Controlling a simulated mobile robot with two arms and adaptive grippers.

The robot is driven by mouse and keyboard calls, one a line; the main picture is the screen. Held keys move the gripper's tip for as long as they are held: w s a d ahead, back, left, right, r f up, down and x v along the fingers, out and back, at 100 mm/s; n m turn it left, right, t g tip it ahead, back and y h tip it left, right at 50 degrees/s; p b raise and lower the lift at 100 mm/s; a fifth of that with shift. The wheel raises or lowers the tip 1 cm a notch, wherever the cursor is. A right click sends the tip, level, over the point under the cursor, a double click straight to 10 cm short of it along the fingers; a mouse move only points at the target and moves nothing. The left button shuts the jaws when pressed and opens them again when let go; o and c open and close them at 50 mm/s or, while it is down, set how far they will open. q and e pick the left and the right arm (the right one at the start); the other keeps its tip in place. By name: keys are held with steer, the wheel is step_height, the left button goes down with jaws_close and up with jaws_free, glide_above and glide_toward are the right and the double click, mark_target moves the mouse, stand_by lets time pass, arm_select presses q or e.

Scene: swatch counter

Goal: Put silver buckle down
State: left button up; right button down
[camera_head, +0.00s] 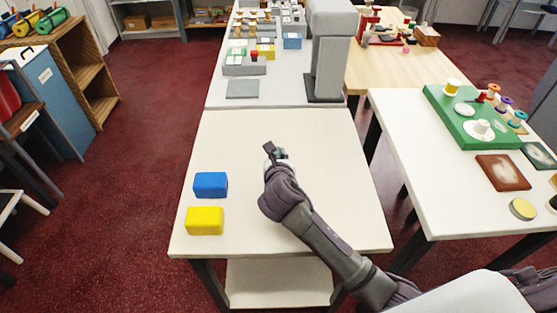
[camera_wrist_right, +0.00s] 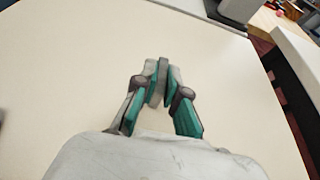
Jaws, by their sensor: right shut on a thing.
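My right gripper (camera_head: 275,155) is over the middle of the white table (camera_head: 325,140), fingers pointing away from me. In the right wrist view, my right gripper (camera_wrist_right: 160,85) has its teal-and-grey fingers closed together on a thin grey piece (camera_wrist_right: 162,72), which I take to be the silver buckle. The fingers hide much of it. In the head view a small dark grey piece (camera_head: 268,146) shows at the fingertips. I cannot tell whether it touches the tabletop. My left gripper is in neither view.
A blue block (camera_head: 210,185) and a yellow block (camera_head: 205,221) lie on the table's left side. A grey pad (camera_head: 242,89) and a grey stand (camera_head: 330,60) are on the counter behind. A side table (camera_head: 430,170) with a green board (camera_head: 462,125) is right. Table surface around the gripper is clear.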

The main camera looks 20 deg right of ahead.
steer(key=shift+f, duration=0.7)
steer(key=shift+f, duration=0.1)
steer(key=c, duration=1.2)
jaws_free()
